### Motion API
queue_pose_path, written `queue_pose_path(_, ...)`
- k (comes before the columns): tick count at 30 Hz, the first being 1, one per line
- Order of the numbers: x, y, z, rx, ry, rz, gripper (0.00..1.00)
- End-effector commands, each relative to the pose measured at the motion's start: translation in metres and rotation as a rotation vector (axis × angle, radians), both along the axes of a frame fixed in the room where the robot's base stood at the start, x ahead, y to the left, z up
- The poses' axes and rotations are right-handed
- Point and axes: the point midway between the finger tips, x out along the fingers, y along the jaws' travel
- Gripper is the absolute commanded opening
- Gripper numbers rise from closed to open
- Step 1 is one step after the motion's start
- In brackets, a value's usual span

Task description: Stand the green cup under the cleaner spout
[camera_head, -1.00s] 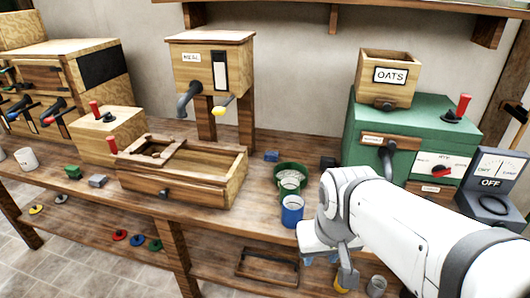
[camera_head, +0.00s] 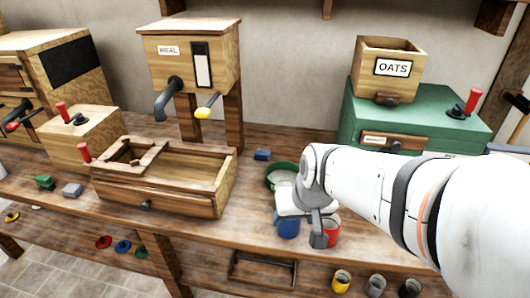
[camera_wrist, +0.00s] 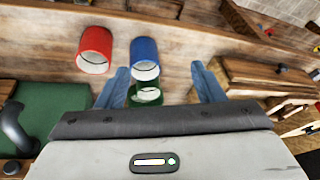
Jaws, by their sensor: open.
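My gripper (camera_wrist: 163,82) is open, with blue fingers to either side of the cup; contact cannot be told. The blue cup (camera_head: 287,226) stands beside it, and also shows in the wrist view (camera_wrist: 144,56). A wooden unit marked MEAL (camera_head: 190,62) has a dark spout (camera_head: 170,98). The green machine's spout shows in the wrist view (camera_wrist: 14,125). I cannot read which is the cleaner.
A red cup (camera_head: 333,228) stands right of the blue one. The wooden trough (camera_head: 165,205) lies left, and the OATS hopper (camera_head: 391,88) tops the green machine (camera_head: 445,125).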

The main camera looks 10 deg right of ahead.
Motion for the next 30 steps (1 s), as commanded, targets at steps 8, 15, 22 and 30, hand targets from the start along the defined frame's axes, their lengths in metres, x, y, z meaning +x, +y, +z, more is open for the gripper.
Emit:
queue_pose_path(8,0.123,0.030,-0.036,0.076,-0.249,-0.117,0.85)
queue_pose_path(15,0.176,0.007,-0.077,-0.063,-0.389,-0.280,0.88)
queue_pose_path(22,0.188,-0.009,-0.096,-0.157,-0.432,-0.345,0.88)
queue_pose_path(30,0.206,-0.017,-0.118,-0.163,-0.434,-0.349,0.88)
